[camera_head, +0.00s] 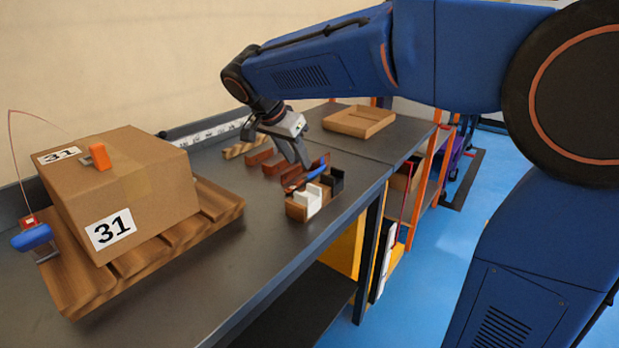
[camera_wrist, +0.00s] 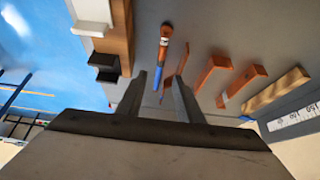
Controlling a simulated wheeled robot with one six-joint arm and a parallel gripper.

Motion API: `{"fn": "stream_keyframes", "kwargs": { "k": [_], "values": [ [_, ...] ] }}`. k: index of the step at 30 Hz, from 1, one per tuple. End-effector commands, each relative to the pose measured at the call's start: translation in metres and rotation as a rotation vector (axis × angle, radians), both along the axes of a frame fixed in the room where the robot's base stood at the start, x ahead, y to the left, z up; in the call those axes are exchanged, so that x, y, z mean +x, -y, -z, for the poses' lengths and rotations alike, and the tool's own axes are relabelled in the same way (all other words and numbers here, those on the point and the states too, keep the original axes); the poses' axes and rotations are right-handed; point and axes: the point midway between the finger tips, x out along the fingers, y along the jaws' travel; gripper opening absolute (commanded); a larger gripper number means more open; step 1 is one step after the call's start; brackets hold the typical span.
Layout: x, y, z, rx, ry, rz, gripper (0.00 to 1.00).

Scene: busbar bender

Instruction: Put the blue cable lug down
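The blue cable lug (camera_wrist: 157,78) shows in the wrist view with a blue sleeve and a copper-brown end towards the top. Its sleeve lies in the gap between the fingertips of my gripper (camera_wrist: 160,82), which stand apart with a visible gap on each side. In the head view my gripper (camera_head: 300,161) points down over the bench, and the lug (camera_head: 309,174) shows as a blue strip just below the fingertips, beside a small wooden holder (camera_head: 296,212) with white and black slots. Whether the lug touches the bench is hard to tell.
Several red-brown bars (camera_head: 258,157) and a striped wooden bar (camera_head: 240,148) lie behind the gripper. A shallow tray (camera_head: 359,121) is at the back right. A carton marked 31 (camera_head: 122,190) sits on a wooden pallet at left. The grey bench (camera_head: 236,262) is clear in front.

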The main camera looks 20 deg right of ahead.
Motion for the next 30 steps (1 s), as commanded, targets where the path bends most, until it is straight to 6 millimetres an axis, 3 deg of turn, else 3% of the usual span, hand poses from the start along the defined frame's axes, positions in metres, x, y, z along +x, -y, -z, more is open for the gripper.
{"fn": "stream_keyframes", "kwargs": {
  "k": [8,18,28,30],
  "values": [
    [0.005,0.007,0.016,0.001,-0.001,0.000,0.33],
    [0.017,0.025,0.052,0.000,-0.002,0.001,0.33],
    [0.019,0.027,0.057,0.001,0.000,0.000,0.33],
    [0.019,0.027,0.057,0.001,0.000,0.000,0.19]
  ]
}}
